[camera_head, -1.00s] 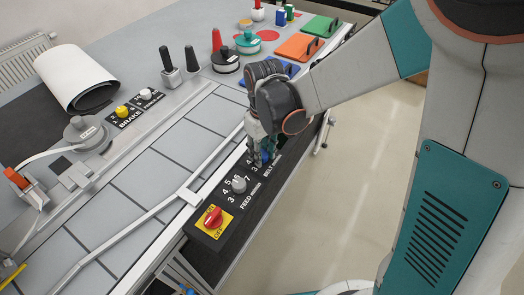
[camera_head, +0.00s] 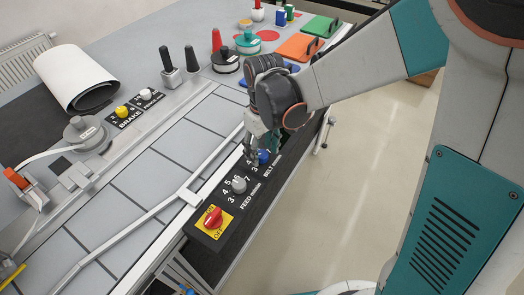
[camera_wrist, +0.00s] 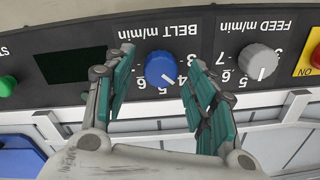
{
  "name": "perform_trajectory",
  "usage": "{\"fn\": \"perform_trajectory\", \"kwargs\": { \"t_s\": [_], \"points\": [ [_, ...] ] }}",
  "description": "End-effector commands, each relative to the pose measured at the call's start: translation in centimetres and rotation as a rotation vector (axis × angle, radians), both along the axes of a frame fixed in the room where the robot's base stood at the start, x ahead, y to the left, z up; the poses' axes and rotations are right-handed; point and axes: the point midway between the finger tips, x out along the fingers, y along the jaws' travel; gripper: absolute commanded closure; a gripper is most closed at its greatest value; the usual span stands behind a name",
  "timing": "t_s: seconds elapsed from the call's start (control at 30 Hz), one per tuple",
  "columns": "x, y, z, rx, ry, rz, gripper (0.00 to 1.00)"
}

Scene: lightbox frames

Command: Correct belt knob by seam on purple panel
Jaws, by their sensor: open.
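The blue belt knob (camera_head: 263,157) sits on the black control panel (camera_wrist: 85,20). In the wrist view the knob (camera_wrist: 160,66) is below the upside-down label "BELT m/min". Its white pointer mark points to the lower right, near the digit 4. My gripper (camera_wrist: 157,76) is open, one teal-padded finger on each side of the knob, with visible gaps. In the head view my gripper (camera_head: 255,149) is right at the knob and partly hides the panel there. Contact cannot be told. No purple panel or seam is evident.
A grey feed knob (camera_head: 238,184) and a red switch on a yellow plate (camera_head: 213,217) share the panel. A green button (camera_wrist: 7,86) lies at the far left in the wrist view. A silver rail (camera_head: 155,208) runs alongside the panel.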

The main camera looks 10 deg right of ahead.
Motion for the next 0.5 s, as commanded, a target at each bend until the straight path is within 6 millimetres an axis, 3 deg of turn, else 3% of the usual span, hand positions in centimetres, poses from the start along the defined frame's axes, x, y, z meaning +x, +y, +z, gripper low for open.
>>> {"fn": "perform_trajectory", "kwargs": {
  "t_s": [0.3, 0.5],
  "points": [
    [0.0, -0.1, 4.8, 0.0, 0.0, 0.0, 0.49],
    [-0.1, -0.1, 6.0, -0.001, 0.001, 0.001, 0.49]
  ]
}}
